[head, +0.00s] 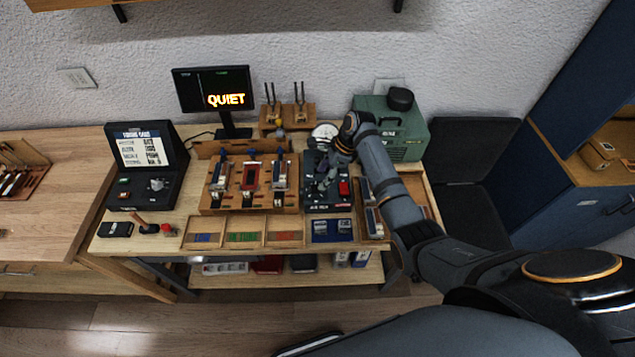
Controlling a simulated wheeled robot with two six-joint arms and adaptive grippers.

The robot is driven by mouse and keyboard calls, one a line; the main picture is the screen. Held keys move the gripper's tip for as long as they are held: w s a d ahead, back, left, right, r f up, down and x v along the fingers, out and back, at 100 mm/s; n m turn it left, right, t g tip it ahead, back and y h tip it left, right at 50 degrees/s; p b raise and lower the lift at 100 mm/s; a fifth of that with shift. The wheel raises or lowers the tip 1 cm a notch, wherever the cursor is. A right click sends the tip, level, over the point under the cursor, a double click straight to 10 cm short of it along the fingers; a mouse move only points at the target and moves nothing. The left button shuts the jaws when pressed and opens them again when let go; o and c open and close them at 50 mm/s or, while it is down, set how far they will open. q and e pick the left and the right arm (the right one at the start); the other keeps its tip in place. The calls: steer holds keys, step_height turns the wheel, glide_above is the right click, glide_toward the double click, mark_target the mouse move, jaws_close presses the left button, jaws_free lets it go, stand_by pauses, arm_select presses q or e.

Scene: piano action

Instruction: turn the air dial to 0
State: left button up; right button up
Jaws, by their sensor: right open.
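A dark control panel (318,205) stands at the right of the bench, with a red button (344,188) on its right side. A round white gauge (324,132) shows behind the panel. My right gripper (325,182) is open and points down over the middle of this panel, close to its top face. The air dial cannot be made out; my gripper and wrist cover part of the panel. I cannot tell whether the fingers touch anything. My left gripper is not in view.
A wooden rack with key mechanisms (249,178) stands left of the panel. Small-part trays (244,239) lie along the front edge. A green machine (405,135) stands at the back right, a monitor (212,90) reading QUIET behind. A black console (144,165) is at left.

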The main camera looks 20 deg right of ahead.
mark_target(316, 186)
steer(key=x, duration=0.5)
steer(key=shift+f, duration=0.15)
steer(key=c, duration=1.1)
steer(key=shift+c, duration=0.2)
